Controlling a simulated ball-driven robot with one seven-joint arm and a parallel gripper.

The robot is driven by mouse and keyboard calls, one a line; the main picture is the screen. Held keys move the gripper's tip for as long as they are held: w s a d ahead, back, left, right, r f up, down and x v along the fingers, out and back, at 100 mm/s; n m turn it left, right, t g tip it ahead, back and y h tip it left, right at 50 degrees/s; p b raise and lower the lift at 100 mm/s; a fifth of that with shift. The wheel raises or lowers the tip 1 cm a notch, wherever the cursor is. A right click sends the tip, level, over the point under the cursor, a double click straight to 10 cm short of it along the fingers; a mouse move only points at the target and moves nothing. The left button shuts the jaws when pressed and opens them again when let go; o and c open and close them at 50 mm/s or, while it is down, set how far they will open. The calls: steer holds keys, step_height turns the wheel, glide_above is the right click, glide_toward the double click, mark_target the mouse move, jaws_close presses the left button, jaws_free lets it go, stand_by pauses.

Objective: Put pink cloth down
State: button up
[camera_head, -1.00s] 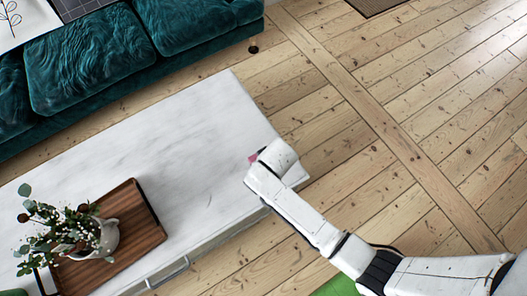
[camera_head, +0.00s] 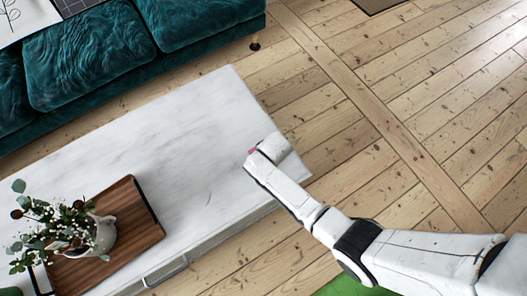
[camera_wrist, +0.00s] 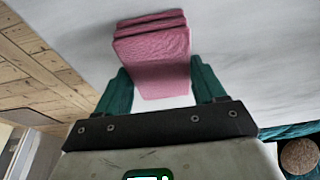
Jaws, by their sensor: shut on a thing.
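The pink cloth (camera_wrist: 155,62) is a folded, layered piece between the green fingers of my gripper (camera_wrist: 162,82) in the wrist view. My gripper is shut on it. In the head view only a small bit of the pink cloth (camera_head: 253,150) shows beside my wrist. The cloth is over the right end of the white marble-topped table (camera_head: 190,140). I cannot tell whether it touches the tabletop. The fingers are hidden behind my arm in the head view.
A brown wooden tray (camera_head: 135,215) with a white vase of leafy stems (camera_head: 100,237) stands on the table's left part. A teal sofa (camera_head: 95,60) lies beyond the table. The tabletop's middle is clear. Floorboards (camera_head: 400,100) are open at right.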

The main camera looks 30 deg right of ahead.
steer(key=shift+f, duration=0.2)
steer(key=o, duration=1)
steer(key=p+v, duration=0.3)
steer(key=v, duration=0.9)
steer(key=s+d+r+g, duration=0.1)
steer(key=s+d+r, duration=0.3)
steer(key=s, duration=0.5)
steer(key=s+d+r+g, duration=0.1)
steer(key=s+d+r, duration=0.3)
steer(key=s+r, duration=0.5)
steer(key=shift+s+r, duration=0.15)
steer(key=shift+s, duration=0.45)
steer(key=shift+a, duration=0.1)
